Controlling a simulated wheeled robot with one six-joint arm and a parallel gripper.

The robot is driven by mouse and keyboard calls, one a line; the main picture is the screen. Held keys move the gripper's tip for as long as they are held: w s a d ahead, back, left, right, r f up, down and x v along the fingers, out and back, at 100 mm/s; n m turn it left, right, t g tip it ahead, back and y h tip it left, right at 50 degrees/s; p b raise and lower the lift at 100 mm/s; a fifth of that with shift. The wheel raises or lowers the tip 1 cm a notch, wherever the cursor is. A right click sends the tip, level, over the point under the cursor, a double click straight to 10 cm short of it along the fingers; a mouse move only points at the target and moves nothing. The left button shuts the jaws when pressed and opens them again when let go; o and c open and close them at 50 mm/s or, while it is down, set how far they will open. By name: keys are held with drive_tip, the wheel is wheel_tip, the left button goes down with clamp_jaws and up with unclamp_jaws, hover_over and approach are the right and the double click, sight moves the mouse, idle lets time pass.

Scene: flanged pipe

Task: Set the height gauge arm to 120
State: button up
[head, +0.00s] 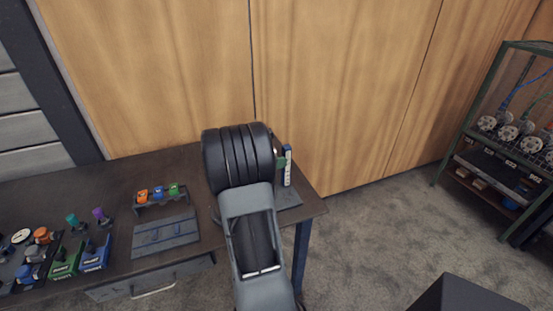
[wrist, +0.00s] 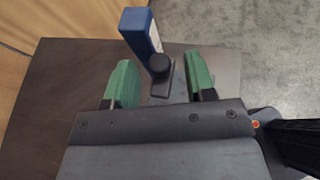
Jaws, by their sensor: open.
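The height gauge (head: 288,168) stands upright at the table's right end in the head view. It has a narrow white scale with a blue top, and its lower part is partly hidden by my arm. In the wrist view the gauge's blue column (wrist: 138,33) rises at the top, with a dark round knob on the dark gauge arm (wrist: 160,64) below it. My gripper (wrist: 162,82) is open, its two green fingers on either side of the gauge arm with gaps visible. One green fingertip also shows beside the gauge in the head view. The scale reading is too small to read.
The dark table (head: 180,165) holds a small rack (head: 160,195) with orange, blue and green pieces, a grey slotted plate (head: 165,233), and green and blue bins (head: 95,255) at left. A wooden wall stands behind. A green-framed shelf (head: 505,140) is at far right, across open floor.

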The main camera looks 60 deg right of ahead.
drive_tip(key=b+v, duration=0.1)
drive_tip(key=v, duration=1.2)
drive_tip(key=shift+w+a+r, duration=0.15)
drive_tip(key=shift+a, duration=0.2)
drive_tip(key=s+a+f+m+t+y, duration=0.25)
drive_tip(key=a+f+m+y, duration=0.45)
drive_tip(key=a+m, duration=0.4)
drive_tip(key=s+a+r+m+t+y, duration=0.1)
drive_tip(key=a+r+t+y, duration=0.1)
drive_tip(key=a, duration=0.8)
drive_tip(key=s+a+r+m+t+y, duration=0.1)
drive_tip(key=s+a+t+y, duration=0.1)
drive_tip(key=a, duration=0.8)
drive_tip(key=shift+s+r+m+t+y, duration=0.4)
drive_tip(key=shift+t+y, duration=0.4)
drive_tip(key=shift+t, duration=0.25)
drive_tip(key=shift+w+d, duration=0.1)
drive_tip(key=shift+c, duration=0.5)
